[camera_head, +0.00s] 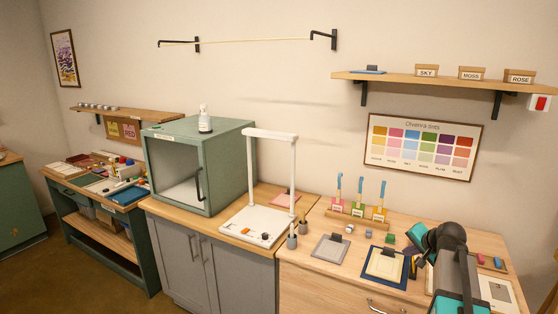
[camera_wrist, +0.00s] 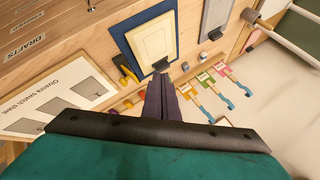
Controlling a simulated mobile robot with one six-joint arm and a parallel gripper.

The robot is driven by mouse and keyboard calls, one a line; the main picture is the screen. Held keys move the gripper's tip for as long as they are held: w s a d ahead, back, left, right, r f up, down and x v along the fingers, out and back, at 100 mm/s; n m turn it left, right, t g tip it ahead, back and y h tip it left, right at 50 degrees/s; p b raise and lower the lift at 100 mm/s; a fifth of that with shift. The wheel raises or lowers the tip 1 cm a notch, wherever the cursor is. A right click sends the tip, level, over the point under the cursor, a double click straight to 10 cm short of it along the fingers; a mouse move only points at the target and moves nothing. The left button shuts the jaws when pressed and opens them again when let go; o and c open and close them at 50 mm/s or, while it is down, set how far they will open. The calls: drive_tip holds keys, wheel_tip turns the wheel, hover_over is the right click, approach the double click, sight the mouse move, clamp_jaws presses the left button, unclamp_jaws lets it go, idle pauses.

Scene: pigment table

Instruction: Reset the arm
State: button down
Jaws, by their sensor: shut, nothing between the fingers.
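My gripper (camera_wrist: 161,80) shows in the wrist view with its two dark fingers together, shut and empty. Its tips appear over the near edge of the blue board with the cream panel (camera_wrist: 155,40); whether they touch it I cannot tell. In the head view my arm rises at the right front, over the wooden worktop (camera_head: 335,272), and bends at a dark joint. My fingers are hard to make out there, near the right side of the blue board with the cream panel (camera_head: 384,265).
A grey board (camera_head: 329,248) lies left of the blue one. A rack with several labelled brushes (camera_head: 358,213) stands behind. A white stand (camera_head: 249,228) and green cabinet (camera_head: 203,165) are farther left. A swatch sheet (camera_wrist: 60,95) lies near my gripper. A shelf (camera_head: 430,82) hangs above.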

drive_tip(key=s+a+f+n+g, duration=0.2)
drive_tip(key=s+a+f+n, duration=0.15)
drive_tip(key=a+f, duration=0.55)
drive_tip(key=s+a+f+n+g, duration=0.25)
drive_tip(key=s+a+f, duration=0.25)
drive_tip(key=a+f, duration=0.35)
drive_tip(key=s+a+f+n+g, duration=0.4)
drive_tip(key=s+a+f+n, duration=0.1)
drive_tip(key=s+a+f, duration=0.75)
drive_tip(key=s+d+f+g+b, duration=0.2)
drive_tip(key=s+f+g+b, duration=0.4)
drive_tip(key=s+f, duration=2)
drive_tip(key=b+x, duration=0.2)
drive_tip(key=b, duration=0.2)
drive_tip(key=shift+f, duration=0.25)
